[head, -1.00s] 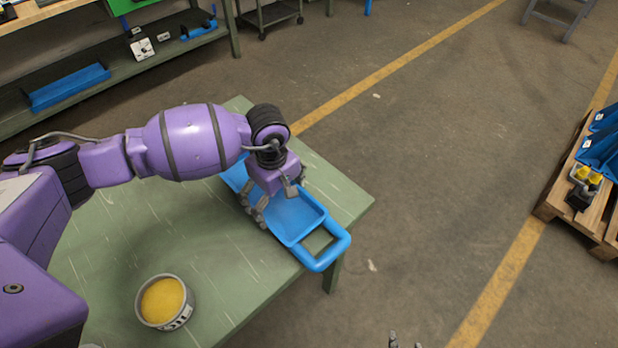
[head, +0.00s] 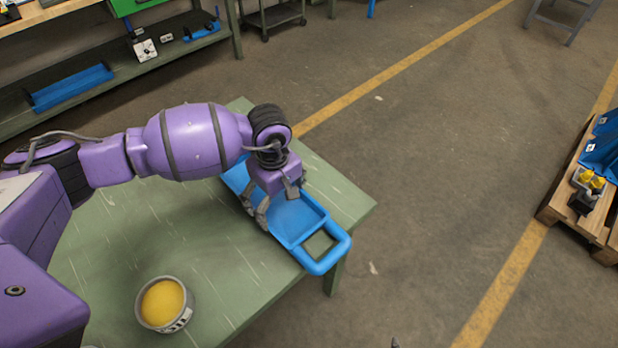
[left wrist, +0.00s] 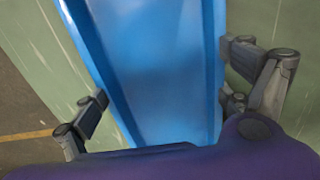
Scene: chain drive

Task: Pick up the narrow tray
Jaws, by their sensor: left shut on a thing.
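The narrow tray (head: 298,218) is blue, with a looped handle at its near end, and lies on the green table (head: 215,250) with its handle reaching past the edge. My left gripper (head: 277,206) is over the tray from above, shut on its sides. In the left wrist view the blue tray (left wrist: 155,60) runs between the fingers of the left gripper (left wrist: 165,85), one on each side. The part of the tray under my wrist is hidden in the head view. Only a small tip of my right gripper (head: 395,343) shows at the bottom edge.
A round tin with yellow contents (head: 163,302) stands on the table's near part. A wooden pallet (head: 570,205) with blue bins is at the right. A shelf (head: 120,75) with blue trays is at the back left. The floor right of the table is clear.

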